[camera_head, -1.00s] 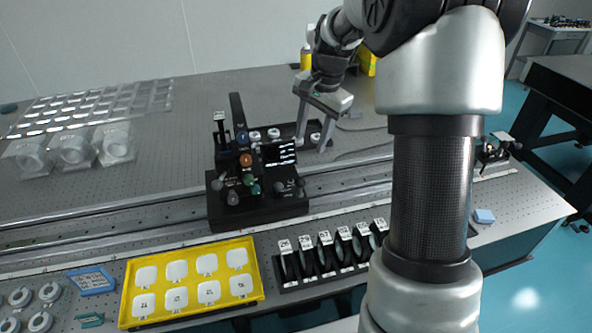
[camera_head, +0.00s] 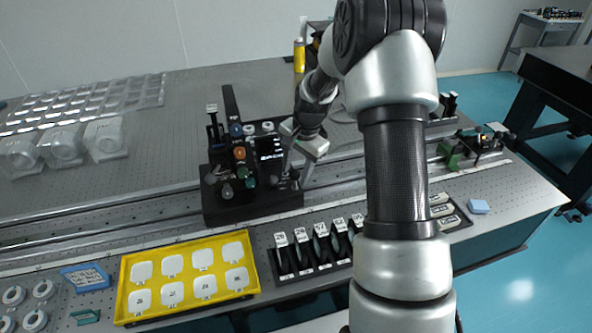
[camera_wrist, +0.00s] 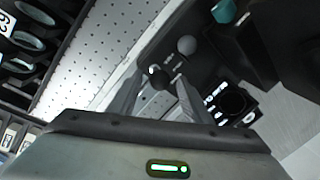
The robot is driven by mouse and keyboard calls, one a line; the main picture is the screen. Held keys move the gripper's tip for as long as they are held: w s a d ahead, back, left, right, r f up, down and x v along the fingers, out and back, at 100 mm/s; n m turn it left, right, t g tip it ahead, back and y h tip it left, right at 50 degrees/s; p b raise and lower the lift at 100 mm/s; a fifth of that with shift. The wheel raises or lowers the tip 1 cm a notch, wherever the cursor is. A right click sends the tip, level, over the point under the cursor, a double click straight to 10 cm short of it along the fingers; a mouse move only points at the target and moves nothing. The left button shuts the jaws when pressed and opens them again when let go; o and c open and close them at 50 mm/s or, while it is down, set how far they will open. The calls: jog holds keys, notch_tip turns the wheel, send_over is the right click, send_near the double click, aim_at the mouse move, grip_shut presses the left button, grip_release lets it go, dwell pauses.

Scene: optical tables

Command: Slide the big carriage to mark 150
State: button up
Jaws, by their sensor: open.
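The big carriage (camera_head: 240,207) is a wide black block on the long rail, with several coloured knobs and a lit display on it. My gripper (camera_head: 297,170) is at the carriage's right end, pointing down with its fingers open. I cannot tell whether the fingers touch the knob. The rail (camera_head: 110,222) runs left to right. The scale marks are too small to read, so mark 150 cannot be made out.
A smaller carriage (camera_head: 484,143) and a green part (camera_head: 449,155) stand farther right on the rail. In front are a yellow tray (camera_head: 190,251) of white pieces and a row of black lens holders (camera_head: 302,256). The rail left of the big carriage looks clear.

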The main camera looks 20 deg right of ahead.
grip_shut()
jog(key=shift+d, duration=0.1)
